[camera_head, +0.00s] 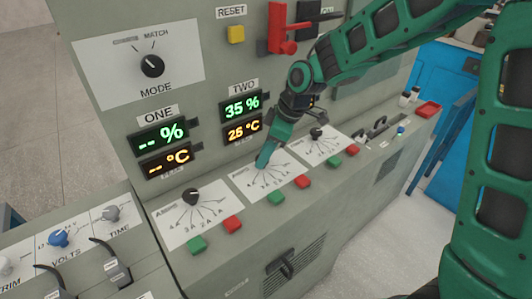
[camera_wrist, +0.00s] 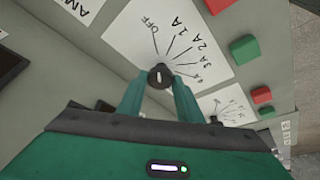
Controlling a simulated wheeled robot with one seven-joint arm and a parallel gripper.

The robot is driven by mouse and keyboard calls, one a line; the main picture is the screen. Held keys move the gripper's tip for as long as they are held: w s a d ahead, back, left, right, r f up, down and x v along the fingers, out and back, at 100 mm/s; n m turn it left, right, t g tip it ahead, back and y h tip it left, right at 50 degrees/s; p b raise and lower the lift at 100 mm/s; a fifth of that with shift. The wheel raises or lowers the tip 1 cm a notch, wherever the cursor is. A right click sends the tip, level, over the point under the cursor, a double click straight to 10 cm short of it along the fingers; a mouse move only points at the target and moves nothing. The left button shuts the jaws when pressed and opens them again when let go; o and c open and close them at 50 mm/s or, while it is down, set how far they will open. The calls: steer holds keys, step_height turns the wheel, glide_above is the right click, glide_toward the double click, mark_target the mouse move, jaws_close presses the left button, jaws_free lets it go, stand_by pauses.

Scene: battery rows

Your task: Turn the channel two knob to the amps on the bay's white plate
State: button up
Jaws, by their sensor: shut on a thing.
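In the head view my gripper (camera_head: 263,162) reaches down to the middle dial plate (camera_head: 283,184), below the TWO displays (camera_head: 242,118), and hides its knob. In the wrist view the black channel two knob (camera_wrist: 160,76) sits between my fingertips (camera_wrist: 160,90), which are shut on it. The dial plate there (camera_wrist: 195,72) is marked OFF, 1A, 2A, 3A and 4A. A pale mark shows on the knob, but I cannot tell which marking it points to. A white plate (camera_wrist: 82,8) reading "AM" is cut off at the top; no amps value is readable on it.
A green button (camera_head: 275,187) and a red button (camera_head: 302,181) lie close in front of the middle dial. The channel one knob (camera_head: 190,196) is to the left, and another dial knob (camera_head: 316,133) to the right. A red lever (camera_head: 278,30) stands above on the panel.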

steer(key=m+t, duration=0.1)
steer(key=m, duration=0.2)
steer(key=m+t+h, duration=0.1)
steer(key=m, duration=0.2)
steer(key=shift+w+r, duration=0.1)
steer(key=shift+r, duration=0.05)
steer(key=m, duration=0.2)
steer(key=m+t+h, duration=0.1)
steer(key=m, duration=0.1)
steer(key=shift+a+m+h, duration=0.15)
steer(key=shift+m+h, duration=0.15)
steer(key=shift+m, duration=0.4)
steer(key=o, duration=0.9)
steer(key=shift+c, duration=0.2)
steer(key=shift+o, duration=0.8)
steer(key=shift+s, duration=0.2)
steer(key=v, duration=1)
steer(key=shift+r, duration=0.25)
